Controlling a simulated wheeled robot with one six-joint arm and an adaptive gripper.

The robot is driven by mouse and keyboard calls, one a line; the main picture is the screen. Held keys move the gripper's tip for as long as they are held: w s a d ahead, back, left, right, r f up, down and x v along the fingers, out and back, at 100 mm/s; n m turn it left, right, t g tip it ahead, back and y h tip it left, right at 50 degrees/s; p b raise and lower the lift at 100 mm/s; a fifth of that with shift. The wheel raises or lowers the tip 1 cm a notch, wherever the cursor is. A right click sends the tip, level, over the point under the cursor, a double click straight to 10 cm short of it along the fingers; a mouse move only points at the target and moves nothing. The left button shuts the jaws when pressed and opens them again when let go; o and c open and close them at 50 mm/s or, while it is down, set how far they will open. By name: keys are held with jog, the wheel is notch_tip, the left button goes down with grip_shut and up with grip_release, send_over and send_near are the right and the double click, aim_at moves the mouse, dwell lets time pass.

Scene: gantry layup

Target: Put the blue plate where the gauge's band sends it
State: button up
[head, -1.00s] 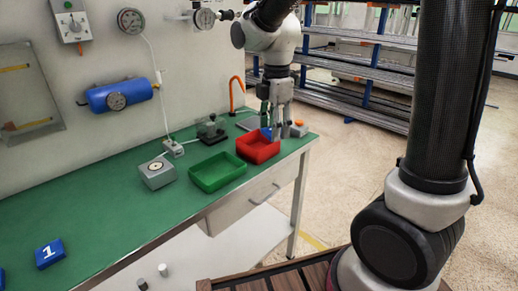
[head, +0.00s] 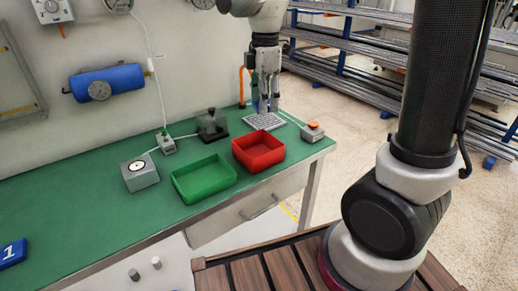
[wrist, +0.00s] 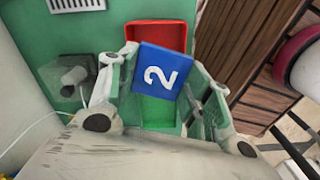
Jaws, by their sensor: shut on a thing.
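My gripper (head: 264,108) is shut on a blue plate with a white "2" (wrist: 160,72), held between the fingers in the wrist view. In the head view only a narrow bit of blue shows between the fingers, above a grey perforated plate behind the red tray. The red tray (head: 258,150) and the green tray (head: 203,178) stand side by side on the bench and look empty. Round gauges show on the blue tank (head: 98,90) and, cut off by the top edge, on the wall (head: 118,5). Their readings are too small to tell.
Another blue plate marked "1" (head: 12,253) lies at the bench's left. A grey box with a round dial top (head: 140,176), a dark clear-covered device (head: 212,125), the perforated plate (head: 265,121) and an orange-button box (head: 312,132) stand on the green bench. The left middle is clear.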

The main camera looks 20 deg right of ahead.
jog(key=shift+s+f, duration=0.1)
jog(key=shift+f, duration=0.55)
notch_tip(320, 180, down, 5)
jog(key=shift+r, duration=0.2)
jog(key=o, duration=1.2)
jog(key=shift+c, duration=0.2)
notch_tip(320, 180, up, 12)
